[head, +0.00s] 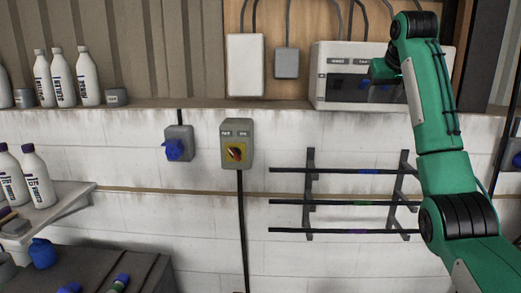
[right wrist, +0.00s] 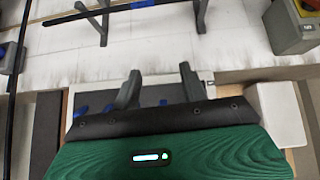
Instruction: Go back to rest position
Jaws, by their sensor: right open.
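My right arm rises along the right side of the head view and bends at the top. Its green gripper (head: 381,69) is in front of the white breaker box (head: 340,48) on the ledge; its fingers are hard to make out there. In the right wrist view the right gripper (right wrist: 160,86) has its two dark fingers spread apart, with nothing held between them. Behind the fingers is the box's dark window with blue parts. I cannot tell whether the fingers touch the box. My left gripper is not in view.
A grey switch box (head: 236,130) with a red-and-yellow knob and a blue-capped socket (head: 178,145) are on the white wall. A rack of black bars (head: 290,170) is below the breaker box. Bottles (head: 61,80) stand on the ledge at left. A dark cabinet (head: 100,265) is at lower left.

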